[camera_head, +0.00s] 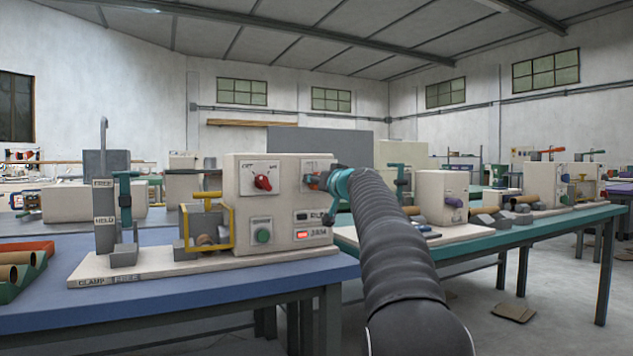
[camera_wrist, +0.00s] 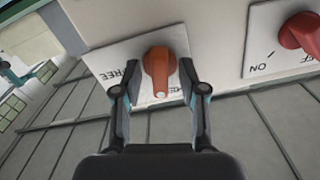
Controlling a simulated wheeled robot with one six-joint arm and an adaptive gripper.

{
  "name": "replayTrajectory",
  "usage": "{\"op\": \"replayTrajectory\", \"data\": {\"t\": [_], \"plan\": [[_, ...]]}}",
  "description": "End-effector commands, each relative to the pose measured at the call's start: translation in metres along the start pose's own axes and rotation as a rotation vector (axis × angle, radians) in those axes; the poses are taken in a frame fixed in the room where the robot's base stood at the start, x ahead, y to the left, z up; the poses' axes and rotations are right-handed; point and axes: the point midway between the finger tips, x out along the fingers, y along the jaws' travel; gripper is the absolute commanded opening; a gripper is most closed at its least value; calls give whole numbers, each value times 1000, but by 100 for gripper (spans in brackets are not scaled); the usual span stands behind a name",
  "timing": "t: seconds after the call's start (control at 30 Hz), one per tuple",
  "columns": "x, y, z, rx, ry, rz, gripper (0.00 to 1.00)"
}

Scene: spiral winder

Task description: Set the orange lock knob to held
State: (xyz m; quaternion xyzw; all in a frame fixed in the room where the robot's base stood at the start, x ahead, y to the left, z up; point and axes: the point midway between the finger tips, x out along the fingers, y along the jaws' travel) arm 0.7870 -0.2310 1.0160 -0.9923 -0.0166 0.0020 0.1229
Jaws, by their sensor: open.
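The orange lock knob (camera_wrist: 158,70) sits on a pale plate (camera_wrist: 120,58) on the machine's front. The word FREE shows on the plate to the knob's left in the wrist view; the plate's right side is partly behind a finger. My gripper (camera_wrist: 153,82) is open, with one finger on each side of the knob. I cannot tell whether the fingers touch it. In the head view my gripper (camera_head: 335,184) reaches the upper right of the cream machine box (camera_head: 283,218), and the orange knob (camera_head: 312,183) is mostly hidden there.
A red knob (camera_head: 263,182), also in the wrist view (camera_wrist: 303,33), is close beside the orange one. A green button (camera_head: 263,236) and a lit red JAM lamp (camera_head: 303,235) are below. A grey clamp post (camera_head: 104,215) and yellow frame (camera_head: 207,222) stand left on the blue table (camera_head: 200,302).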

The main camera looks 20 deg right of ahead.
Motion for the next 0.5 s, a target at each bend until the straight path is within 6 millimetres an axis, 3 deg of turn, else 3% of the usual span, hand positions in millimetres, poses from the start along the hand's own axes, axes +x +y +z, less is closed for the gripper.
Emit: {"op": "replayTrajectory", "data": {"t": [0.03,0.2,0.5], "plan": [[0,0,0,0,0,0,42],[0,0,0,0,0,0,0],[0,1,4,-57,1,-2,0]]}}
